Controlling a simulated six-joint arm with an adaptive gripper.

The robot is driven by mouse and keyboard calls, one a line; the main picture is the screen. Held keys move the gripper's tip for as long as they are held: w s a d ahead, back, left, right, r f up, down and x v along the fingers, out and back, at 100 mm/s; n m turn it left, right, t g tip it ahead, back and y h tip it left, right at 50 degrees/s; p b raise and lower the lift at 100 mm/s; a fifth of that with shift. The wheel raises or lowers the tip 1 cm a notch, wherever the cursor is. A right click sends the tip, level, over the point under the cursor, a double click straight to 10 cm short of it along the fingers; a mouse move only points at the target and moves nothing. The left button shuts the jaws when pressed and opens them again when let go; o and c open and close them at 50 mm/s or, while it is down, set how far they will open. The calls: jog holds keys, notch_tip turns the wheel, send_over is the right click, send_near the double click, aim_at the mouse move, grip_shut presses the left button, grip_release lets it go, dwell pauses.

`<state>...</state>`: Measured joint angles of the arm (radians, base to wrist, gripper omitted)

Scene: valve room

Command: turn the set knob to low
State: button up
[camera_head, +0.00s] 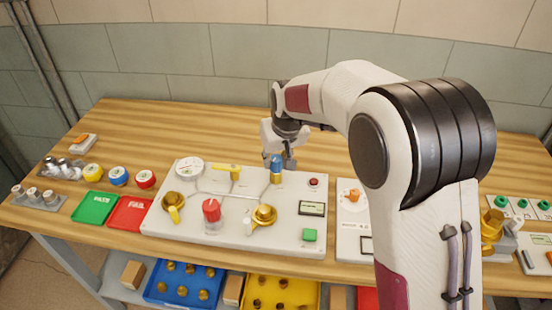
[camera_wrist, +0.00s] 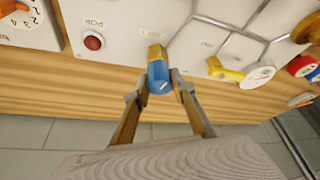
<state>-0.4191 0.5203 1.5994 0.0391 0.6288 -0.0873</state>
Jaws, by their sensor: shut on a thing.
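A blue knob (camera_head: 276,162) on a brass-coloured base stands upright near the back edge of the white valve panel (camera_head: 184,246). The wrist view shows the blue knob (camera_wrist: 159,77) between the two fingertips of my gripper (camera_wrist: 160,84). My gripper (camera_head: 283,163) is shut on the blue knob, reaching it from the back of the panel. No set or low marking is readable beside this knob. An orange knob (camera_head: 353,194) sits on a separate white panel to the right; in the wrist view its numbered dial (camera_wrist: 20,18) shows at the top left.
A red button (camera_head: 314,182) sits right of the blue knob, and a yellow lever (camera_head: 228,167) sits left. A red-capped cylinder (camera_head: 211,210) and brass valves stand in front. Green (camera_head: 95,207) and red (camera_head: 129,215) trays lie left. The table behind the panel is mostly clear.

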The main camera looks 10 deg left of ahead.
jog(key=shift+f+n+y, duration=0.1)
jog(key=shift+n+y, duration=0.2)
jog(key=shift+n, duration=0.6)
jog(key=o, duration=1.1)
jog(key=shift+r, duration=0.2)
jog(key=v, duration=1.1)
jog(key=shift+r, duration=0.35)
jog(key=shift+d, duration=0.2)
